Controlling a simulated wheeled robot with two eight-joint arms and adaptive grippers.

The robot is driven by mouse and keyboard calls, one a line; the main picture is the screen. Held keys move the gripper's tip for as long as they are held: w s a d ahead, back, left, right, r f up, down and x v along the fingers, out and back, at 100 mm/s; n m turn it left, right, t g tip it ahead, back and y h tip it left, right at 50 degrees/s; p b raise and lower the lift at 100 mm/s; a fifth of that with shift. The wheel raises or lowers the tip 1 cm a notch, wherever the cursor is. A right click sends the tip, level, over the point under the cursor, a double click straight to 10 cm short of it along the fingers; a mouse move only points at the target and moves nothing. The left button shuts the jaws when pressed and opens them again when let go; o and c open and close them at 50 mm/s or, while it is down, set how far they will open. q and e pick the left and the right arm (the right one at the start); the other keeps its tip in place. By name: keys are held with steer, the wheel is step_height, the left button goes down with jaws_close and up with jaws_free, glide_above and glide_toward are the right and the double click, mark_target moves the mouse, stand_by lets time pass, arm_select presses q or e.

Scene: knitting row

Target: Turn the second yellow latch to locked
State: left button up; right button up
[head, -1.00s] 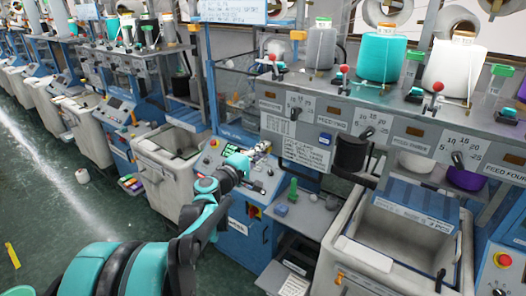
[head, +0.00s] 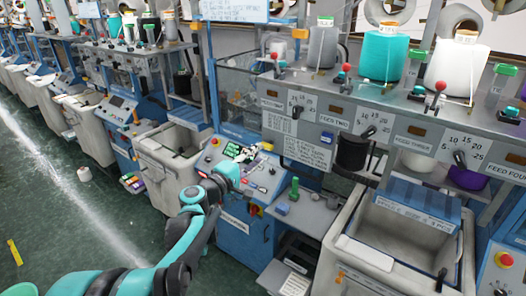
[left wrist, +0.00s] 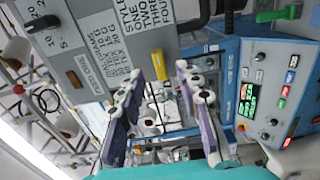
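Small yellow-orange pieces that look like latches sit on the machine frames in the head view, one (head: 298,34) on the post left of the grey cone and one (head: 193,27) further left. Their locked or unlocked state is too small to tell. My left gripper (head: 258,150) is in front of the blue machine's control panel, above and left of the bin. In the left wrist view its two purple-padded fingers (left wrist: 172,68) stand apart with nothing between their pads. A small yellow piece (left wrist: 158,62) shows beyond the fingertips, apart from them. My right gripper is not in view.
The control panel (left wrist: 278,95) with a green display and buttons is close to the left gripper. A grey feed rail (head: 345,113) with dials and levers runs to the right. A pale bin (head: 345,250) stands below. Open floor (head: 60,215) lies at left.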

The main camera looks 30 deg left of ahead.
arm_select(q)
steer(key=s, duration=0.7)
steer(key=shift+a, duration=0.25)
